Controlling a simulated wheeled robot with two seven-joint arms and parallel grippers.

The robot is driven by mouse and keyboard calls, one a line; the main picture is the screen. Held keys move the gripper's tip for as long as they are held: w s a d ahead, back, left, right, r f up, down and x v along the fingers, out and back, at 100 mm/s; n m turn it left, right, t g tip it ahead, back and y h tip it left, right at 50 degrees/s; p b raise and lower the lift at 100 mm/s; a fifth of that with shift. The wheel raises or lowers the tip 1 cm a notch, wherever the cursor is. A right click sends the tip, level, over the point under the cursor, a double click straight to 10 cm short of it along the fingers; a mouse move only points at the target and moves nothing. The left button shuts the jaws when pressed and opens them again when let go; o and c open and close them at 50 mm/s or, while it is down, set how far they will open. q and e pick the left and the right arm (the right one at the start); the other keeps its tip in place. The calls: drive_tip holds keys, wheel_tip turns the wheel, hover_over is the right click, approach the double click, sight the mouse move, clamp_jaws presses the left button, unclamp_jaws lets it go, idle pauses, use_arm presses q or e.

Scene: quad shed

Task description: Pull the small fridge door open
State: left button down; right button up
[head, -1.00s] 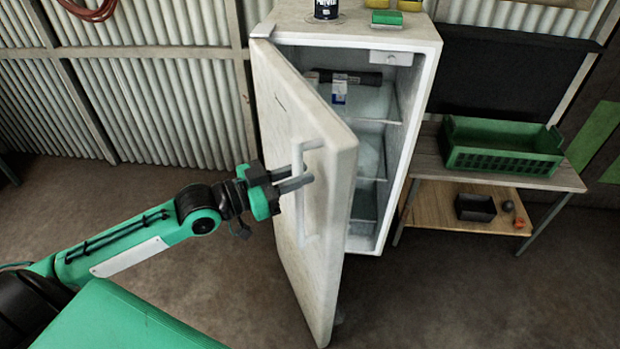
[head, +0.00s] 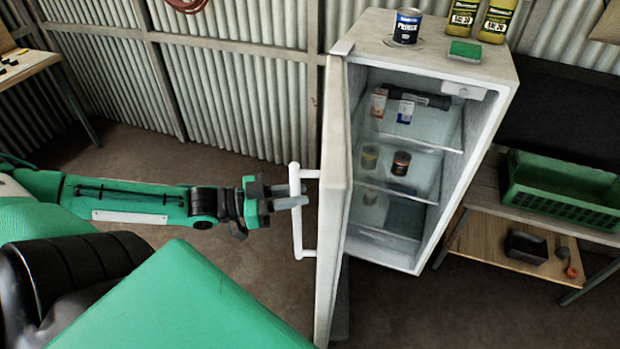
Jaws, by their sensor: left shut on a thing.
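The small white fridge (head: 437,45) stands against the corrugated wall with its door (head: 334,160) swung wide open, seen nearly edge-on. A white bar handle (head: 297,238) stands off the door's outer face. My left gripper (head: 291,202) is shut on the handle bar at about mid-height, coming from the left. The fingers hide a short part of the bar. The interior shows glass shelves with a dark cylinder (head: 428,98), small boxes and a few cans or jars. My right gripper is not in view.
A blue-labelled can (head: 407,26), a green sponge-like block (head: 465,50) and two yellow-green bottles stand on the fridge. A bench at right holds a green crate (head: 565,190), with a dark tray (head: 526,246) on its lower shelf. Floor left of the door is clear.

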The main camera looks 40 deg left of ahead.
use_arm(q)
drive_tip(key=s+a+m+g+h+p, duration=0.2)
drive_tip(key=a, duration=0.8)
drive_tip(key=s+a+m+g+h+p, duration=0.2)
drive_tip(key=a+g+p, duration=0.1)
drive_tip(key=a, duration=0.6)
drive_tip(key=shift+s+a+r+m+g, duration=0.2)
drive_tip(key=shift+a+m+g, duration=0.1)
drive_tip(key=shift+a, duration=0.05)
drive_tip(key=c, duration=1.6)
unclamp_jaws()
drive_tip(key=shift+o, duration=1.3)
drive_tip(key=shift+w+d+f, duration=0.1)
drive_tip(key=shift+d, duration=0.1)
drive_tip(key=shift+f, duration=0.1)
